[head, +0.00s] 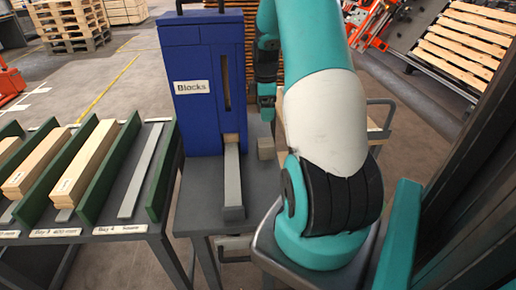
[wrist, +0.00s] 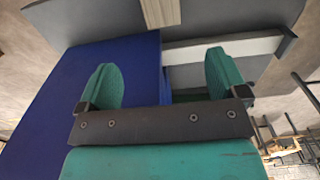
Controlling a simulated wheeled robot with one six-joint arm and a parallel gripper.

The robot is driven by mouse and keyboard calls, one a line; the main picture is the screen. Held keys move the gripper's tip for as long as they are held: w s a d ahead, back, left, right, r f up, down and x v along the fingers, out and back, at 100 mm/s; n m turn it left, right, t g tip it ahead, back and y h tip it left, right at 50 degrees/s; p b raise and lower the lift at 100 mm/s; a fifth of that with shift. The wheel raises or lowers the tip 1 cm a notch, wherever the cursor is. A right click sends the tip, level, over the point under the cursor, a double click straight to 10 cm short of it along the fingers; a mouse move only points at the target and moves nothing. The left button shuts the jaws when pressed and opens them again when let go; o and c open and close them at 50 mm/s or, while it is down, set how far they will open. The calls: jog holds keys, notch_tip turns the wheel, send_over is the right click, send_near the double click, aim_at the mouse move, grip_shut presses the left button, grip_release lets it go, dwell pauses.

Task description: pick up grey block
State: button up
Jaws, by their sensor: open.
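A small dull grey-tan block (head: 266,148) stands on the grey table just right of the blue dispenser labelled "Blocks". A similar block (wrist: 160,12), pale with faint stripes, shows at the top edge of the wrist view, partly cut off. It looks more beige than grey there. My gripper (head: 267,103) hangs above the block beside the dispenser, seen side-on in the head view. In the wrist view my gripper (wrist: 165,80) has two green fingers wide apart with nothing held between them. The block lies beyond the fingertips.
The blue dispenser (head: 207,85) stands close left of my gripper. A tan block (head: 231,138) shows at its outlet, above a grey chute (head: 232,182) with an end stop. A rack (head: 90,212) with green dividers and wooden planks is at left. Pallets stand behind.

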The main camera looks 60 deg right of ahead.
aim_at(265, 142)
notch_tip(265, 142, down, 12)
jog(key=shift+a+r+p, duration=0.1)
jog(key=shift+r+p, duration=0.15)
jog(key=shift+p, duration=0.75)
jog(key=shift+s+f+p, duration=0.1)
jog(key=shift+f+p, duration=0.85)
jog(key=shift+f, duration=1.65)
jog(key=c, duration=1)
